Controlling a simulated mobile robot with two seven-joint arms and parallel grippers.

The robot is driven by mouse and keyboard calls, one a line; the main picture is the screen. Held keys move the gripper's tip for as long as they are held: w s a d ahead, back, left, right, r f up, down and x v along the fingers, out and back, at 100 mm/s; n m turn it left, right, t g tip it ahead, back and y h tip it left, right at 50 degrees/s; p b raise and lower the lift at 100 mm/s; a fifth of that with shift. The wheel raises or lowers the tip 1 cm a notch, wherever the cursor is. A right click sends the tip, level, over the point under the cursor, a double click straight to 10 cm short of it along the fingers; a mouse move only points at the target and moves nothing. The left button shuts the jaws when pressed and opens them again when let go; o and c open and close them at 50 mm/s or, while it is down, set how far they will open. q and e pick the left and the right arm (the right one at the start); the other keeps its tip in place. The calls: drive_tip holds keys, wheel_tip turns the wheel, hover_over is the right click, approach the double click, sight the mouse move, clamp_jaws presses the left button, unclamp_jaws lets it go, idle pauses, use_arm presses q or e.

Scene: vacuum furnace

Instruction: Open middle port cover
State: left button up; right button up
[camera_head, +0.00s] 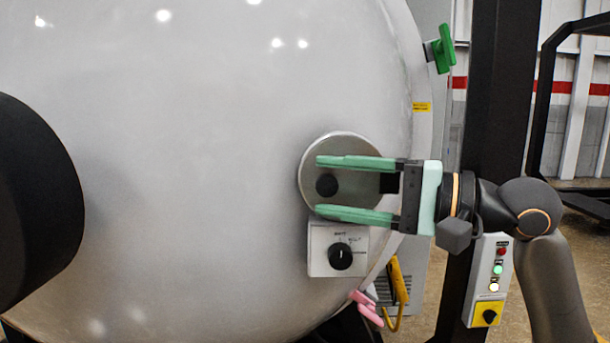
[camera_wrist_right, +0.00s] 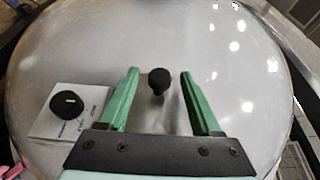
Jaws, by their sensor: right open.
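The middle port cover (camera_head: 341,139) is a round silvery disc on the large pale grey furnace door. It has a black knob (camera_head: 327,186), which also shows in the right wrist view (camera_wrist_right: 159,80). My right gripper (camera_head: 318,187) is open, its two green fingers lying above and below the knob in the head view. In the wrist view (camera_wrist_right: 172,88) the knob stands between the fingertips, with a gap on both sides. I cannot tell whether the fingers touch the cover. My left gripper is not in view.
A switch box with a black rotary knob (camera_head: 340,256) sits just below the cover. A green clamp (camera_head: 444,49) and a pink clamp (camera_head: 366,307) are on the door's right rim. A black post with a button panel (camera_head: 488,278) stands at right.

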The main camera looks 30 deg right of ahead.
sight(305, 183)
drive_tip(key=shift+p+x, duration=0.45)
drive_tip(key=shift+x, duration=1.9)
clamp_jaws()
